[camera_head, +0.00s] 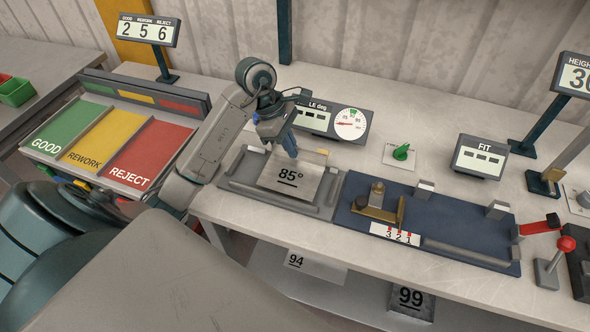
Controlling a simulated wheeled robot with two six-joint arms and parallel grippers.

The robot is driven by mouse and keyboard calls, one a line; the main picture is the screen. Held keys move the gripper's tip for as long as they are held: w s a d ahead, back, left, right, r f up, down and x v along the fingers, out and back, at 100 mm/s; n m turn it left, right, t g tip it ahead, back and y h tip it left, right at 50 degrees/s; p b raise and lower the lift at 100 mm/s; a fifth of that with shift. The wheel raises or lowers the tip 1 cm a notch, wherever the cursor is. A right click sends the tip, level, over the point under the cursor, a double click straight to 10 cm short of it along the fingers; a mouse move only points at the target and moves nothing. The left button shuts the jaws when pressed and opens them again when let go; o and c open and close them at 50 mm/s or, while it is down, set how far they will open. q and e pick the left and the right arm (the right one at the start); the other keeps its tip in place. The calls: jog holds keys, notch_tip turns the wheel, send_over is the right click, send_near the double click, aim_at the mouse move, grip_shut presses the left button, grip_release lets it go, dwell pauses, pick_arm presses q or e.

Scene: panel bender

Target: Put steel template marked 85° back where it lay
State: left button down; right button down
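The steel template marked 85° (290,180) lies face up and tilted in the grey angle fixture (240,185) on the bench. My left gripper (291,154) is over its far edge, with the blue fingers pointing down. I cannot tell whether the fingers touch the plate or are closed on it. Plates marked 94 (316,266) and 99 (411,300) lie on the lower shelf (365,300), under the bench's front edge. My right gripper is not in view.
A display with a dial (348,124) stands behind the fixture. A blue fixture plate (450,230) with blocks is to its right. GOOD, REWORK and REJECT bins (112,140) are at left. A red-knobbed lever (565,244) stands at far right.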

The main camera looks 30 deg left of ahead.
pick_arm(q)
jog(key=shift+r+p, duration=2.25)
jog(key=shift+r, duration=0.35)
jog(key=shift+f, duration=0.15)
